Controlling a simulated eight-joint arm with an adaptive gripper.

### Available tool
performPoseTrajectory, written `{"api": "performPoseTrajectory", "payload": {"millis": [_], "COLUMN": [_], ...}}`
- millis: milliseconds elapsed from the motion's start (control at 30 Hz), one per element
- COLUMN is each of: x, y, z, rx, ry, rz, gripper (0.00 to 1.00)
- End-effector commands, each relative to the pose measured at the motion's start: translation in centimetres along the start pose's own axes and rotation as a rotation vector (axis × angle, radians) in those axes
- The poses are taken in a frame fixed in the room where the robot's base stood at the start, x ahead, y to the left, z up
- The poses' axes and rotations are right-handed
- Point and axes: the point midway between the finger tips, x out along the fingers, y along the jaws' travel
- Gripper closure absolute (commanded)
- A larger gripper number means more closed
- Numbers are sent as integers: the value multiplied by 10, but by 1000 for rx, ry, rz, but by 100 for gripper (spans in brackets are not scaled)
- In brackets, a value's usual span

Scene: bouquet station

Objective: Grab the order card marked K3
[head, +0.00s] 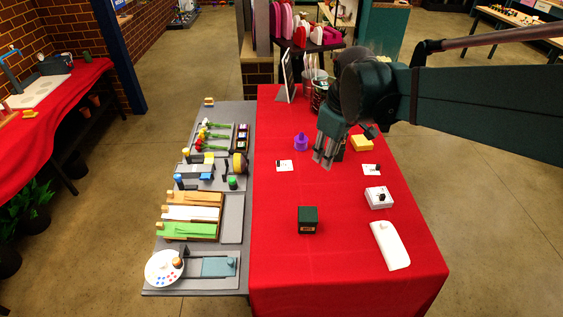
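Two small white cards with dark marks lie on the red-covered table (275,250) in the head view. One card (284,166) is left of my gripper, the other card (371,170) is to its right. The marks are too small to read, so I cannot tell which is K3. My gripper (323,161) points down over the table between the two cards, apart from both. No object shows in it. Its fingers look close together, but their gap is unclear at this size.
A purple knobbed object (301,142) and a yellow block (361,143) stand near my gripper. A white box (379,198), a dark green box (308,219) and a white rounded piece (390,245) are nearer. A grey side table (150,279) holds trays. The front middle is clear.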

Motion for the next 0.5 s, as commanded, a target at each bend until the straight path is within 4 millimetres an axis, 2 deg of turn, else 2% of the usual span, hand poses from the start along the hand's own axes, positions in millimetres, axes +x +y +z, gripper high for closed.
{"api": "performPoseTrajectory", "payload": {"millis": [500], "x": [73], "y": [17], "z": [-57], "rx": [-269], "ry": [-84], "rz": [-95], "gripper": [72]}}
